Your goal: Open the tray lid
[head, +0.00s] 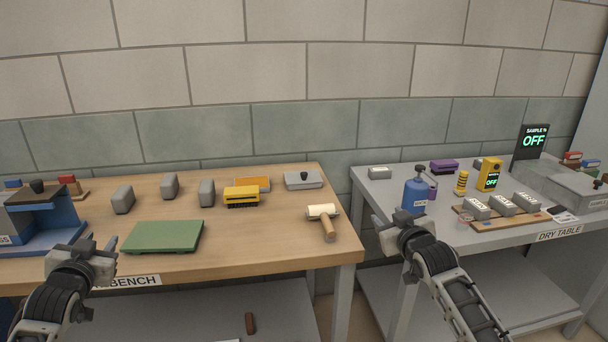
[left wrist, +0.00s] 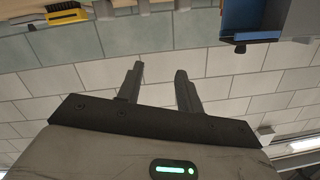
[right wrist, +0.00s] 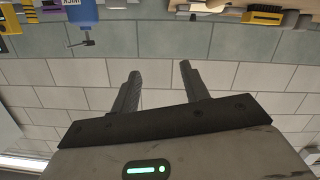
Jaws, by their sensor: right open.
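A flat grey tray with a lid and a black knob (head: 303,181) sits at the back right of the wooden bench, and its lid looks shut. A larger grey box with a black knob (head: 570,186) stands at the right of the dry table; I cannot tell which is meant. My left gripper (head: 101,243) is open and empty at the bench's front edge, left of the green plate. My right gripper (head: 390,221) is open and empty in front of the gap between the tables, apart from both trays.
A mallet (head: 325,218) lies in front of the flat tray. A yellow brush (head: 241,197), several grey bricks (head: 206,193) and a green plate (head: 163,237) are on the bench. A blue bottle (head: 416,194) stands at the dry table's left.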

